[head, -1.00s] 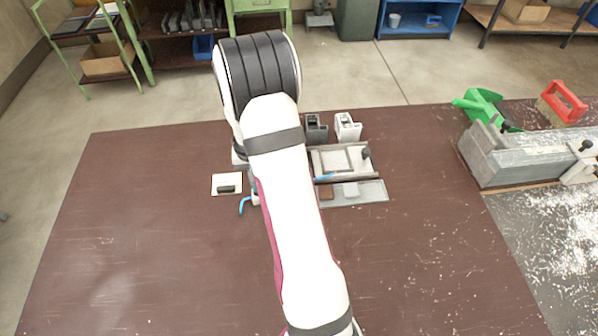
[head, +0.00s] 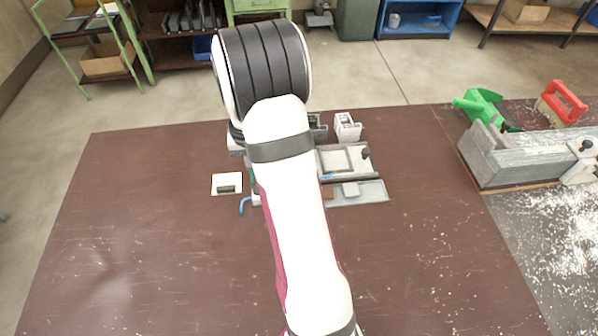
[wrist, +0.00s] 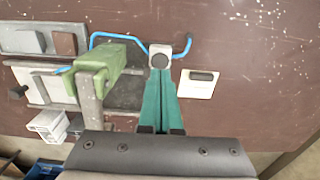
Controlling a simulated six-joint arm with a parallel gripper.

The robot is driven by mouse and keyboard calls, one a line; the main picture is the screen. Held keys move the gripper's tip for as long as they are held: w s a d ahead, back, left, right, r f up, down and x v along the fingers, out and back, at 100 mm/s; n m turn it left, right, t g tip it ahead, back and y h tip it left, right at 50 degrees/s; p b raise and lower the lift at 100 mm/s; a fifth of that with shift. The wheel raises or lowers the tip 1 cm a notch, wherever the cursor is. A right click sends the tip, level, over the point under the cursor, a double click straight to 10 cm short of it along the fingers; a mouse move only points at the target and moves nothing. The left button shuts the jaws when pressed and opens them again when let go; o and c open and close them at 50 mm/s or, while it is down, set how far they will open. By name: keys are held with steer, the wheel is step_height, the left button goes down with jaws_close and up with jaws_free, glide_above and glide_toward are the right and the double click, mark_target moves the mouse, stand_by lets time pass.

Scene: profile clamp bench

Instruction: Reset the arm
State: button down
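My gripper (wrist: 160,75) shows in the wrist view as two teal fingers side by side, with only a thin dark line between them. They look shut, and I see nothing held between them. A small grey block with a round dark spot (wrist: 160,51) shows at their tips; I cannot tell whether they touch it. To the left of the fingers is a green clamp-like part (wrist: 108,60) with a grey bar (wrist: 90,98). A blue hose (wrist: 130,38) curves around the grey block.
A white pad (head: 227,179) with a dark piece (head: 226,189) lies left of my arm. A grey fixture plate (head: 352,172), a shallow tray (head: 372,191) and a white block (head: 347,127) stand to its right. A grey machine (head: 520,155) and green scoop (head: 482,105) are further right. The front table is clear.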

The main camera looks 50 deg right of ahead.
steer(key=shift+r, duration=0.75)
steer(key=s+a+r+n, duration=0.1)
steer(key=s+a+r, duration=0.25)
steer(key=a, duration=0.25)
steer(key=s+a+r+y, duration=0.1)
steer(key=s+a+r, duration=0.25)
steer(key=a, duration=0.25)
steer(key=s+a+r+n, duration=0.1)
steer(key=s+a+r, duration=0.25)
steer(key=a, duration=0.25)
steer(key=s+a+n, duration=0.1)
steer(key=s+a, duration=0.6)
steer(key=s, duration=0.3)
steer(key=shift+s+r+y, duration=0.15)
steer(key=shift+y, duration=0.25)
